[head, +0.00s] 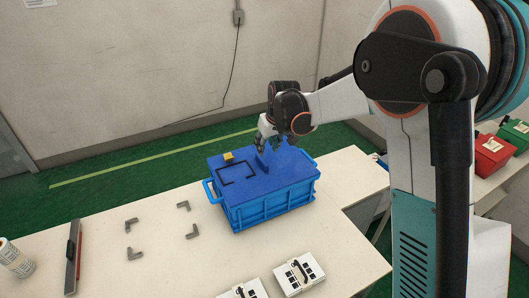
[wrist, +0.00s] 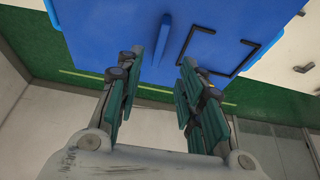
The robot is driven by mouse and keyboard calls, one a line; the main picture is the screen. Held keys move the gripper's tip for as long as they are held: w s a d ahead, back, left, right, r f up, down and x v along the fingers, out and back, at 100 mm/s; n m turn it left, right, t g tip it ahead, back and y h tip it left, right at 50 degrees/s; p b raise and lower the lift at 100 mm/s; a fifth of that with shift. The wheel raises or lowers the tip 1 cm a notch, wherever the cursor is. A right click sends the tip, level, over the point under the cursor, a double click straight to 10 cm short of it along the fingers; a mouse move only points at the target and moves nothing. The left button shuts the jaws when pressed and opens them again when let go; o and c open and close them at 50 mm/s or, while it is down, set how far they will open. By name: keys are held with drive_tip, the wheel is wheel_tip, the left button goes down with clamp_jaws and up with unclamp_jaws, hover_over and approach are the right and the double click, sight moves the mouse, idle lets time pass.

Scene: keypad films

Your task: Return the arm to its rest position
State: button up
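My gripper (wrist: 156,85) is open in the wrist view, with its two fingers apart and nothing between the tips. In the head view my gripper (head: 263,143) is at the end of the bent arm, over the far side of a blue crate (head: 270,207). The crate has a flat blue top (wrist: 215,15) with a raised blue bar (wrist: 162,40) and a black square outline (wrist: 217,44). The bar also shows in the head view (head: 261,165). I cannot tell whether the fingers touch the crate.
A yellow block (head: 228,157) sits on the crate top. The table (head: 160,250) holds several grey corner brackets (head: 183,206), white keypad boxes (head: 300,273), a long flat tool (head: 73,258) and a white roll (head: 13,258). Red (head: 490,155) and green cases stand at the right.

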drive_tip(key=shift+v, duration=1.2)
drive_tip(key=s+d+r+m+t, duration=0.1)
drive_tip(key=s+d+r, duration=0.4)
drive_tip(key=s, duration=0.4)
drive_tip(key=s+d+r+m+t, duration=0.1)
drive_tip(key=s+d+r, duration=0.2)
drive_tip(key=s+r, duration=0.5)
drive_tip(key=s+d+f+m+h, duration=0.1)
drive_tip(key=s+d+f, duration=0.1)
drive_tip(key=s, duration=0.7)
drive_tip(key=s+d+f+m+t, duration=0.1)
drive_tip(key=s+d, duration=0.3)
drive_tip(key=s, duration=0.6)
drive_tip(key=shift+s+f+m+h, duration=0.3)
drive_tip(key=shift+f+h, duration=0.1)
drive_tip(key=shift+f, duration=0.2)
